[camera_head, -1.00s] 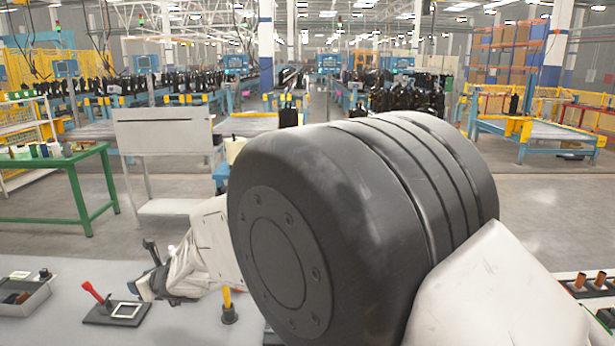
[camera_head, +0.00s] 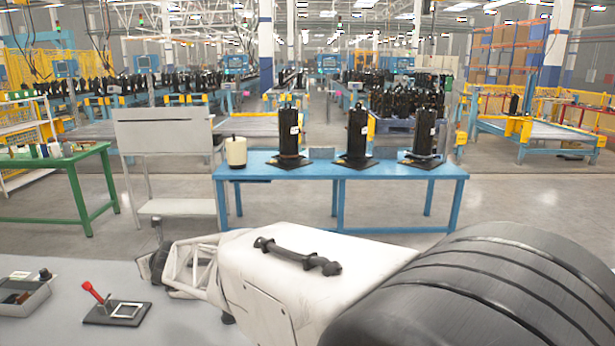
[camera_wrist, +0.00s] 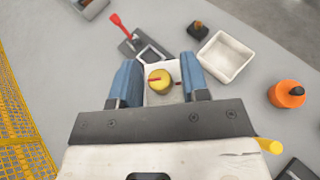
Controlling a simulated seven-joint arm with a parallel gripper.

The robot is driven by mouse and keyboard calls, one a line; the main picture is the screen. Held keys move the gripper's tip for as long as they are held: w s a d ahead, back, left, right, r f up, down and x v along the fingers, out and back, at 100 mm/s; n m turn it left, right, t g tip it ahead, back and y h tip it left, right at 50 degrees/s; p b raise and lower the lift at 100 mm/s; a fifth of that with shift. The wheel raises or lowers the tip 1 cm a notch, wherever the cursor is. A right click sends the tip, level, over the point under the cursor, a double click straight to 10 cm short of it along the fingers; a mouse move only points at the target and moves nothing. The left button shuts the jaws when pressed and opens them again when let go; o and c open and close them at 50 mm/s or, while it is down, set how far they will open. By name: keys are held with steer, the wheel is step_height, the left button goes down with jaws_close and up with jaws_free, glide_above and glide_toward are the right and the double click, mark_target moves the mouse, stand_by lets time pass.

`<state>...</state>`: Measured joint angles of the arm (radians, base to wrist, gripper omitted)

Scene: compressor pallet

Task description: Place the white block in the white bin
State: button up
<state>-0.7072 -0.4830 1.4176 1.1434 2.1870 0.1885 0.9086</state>
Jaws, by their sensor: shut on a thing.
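In the wrist view, my gripper (camera_wrist: 160,82) has its two blue fingers on either side of a white block (camera_wrist: 152,98), which it grips. A round yellow part with a red mark shows at the block; I cannot tell whether it belongs to it. The white bin (camera_wrist: 226,57) is an open, empty, square tray on the grey table, just beyond and to the right of my fingers, apart from the block. In the head view, my gripper (camera_head: 150,268) is only partly seen at the far end of my arm. The bin is hidden behind my arm there.
A black plate with a red handle (camera_wrist: 122,32) lies left of the bin. A dark block with an orange-brown part (camera_wrist: 197,30) stands behind it. An orange round object (camera_wrist: 287,94) is to the right. A grey tray (camera_head: 26,292) sits on the table's left.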

steer(key=shift+d+r+m+t+h, duration=0.8)
steer(key=shift+d+r+m, duration=0.2)
steer(key=shift+d+r, duration=0.4)
steer(key=shift+r, duration=0.15)
steer(key=shift+a, duration=0.2)
steer(key=shift+s+a+f+n+g+y, duration=0.2)
steer(key=shift+a+f+n+g+y, duration=0.5)
steer(key=shift+a+f+n+g, duration=0.35)
steer(key=shift+s+a+f+n+g+y, duration=0.35)
steer(key=shift+s+f+n+g, duration=1.8)
steer(key=shift+f, duration=0.65)
steer(key=shift+s+a+f+n+g+y, duration=0.4)
steer(key=shift+s+f+n+g, duration=1.5)
steer(key=shift+s+f+g, duration=0.75)
steer(key=shift+s+a+f+n+g+y, duration=0.35)
steer(key=shift+s+f+n+g, duration=1.75)
steer(key=shift+f, duration=0.9)
steer(key=shift+s+t, duration=0.1)
steer(key=shift+t, duration=0.15)
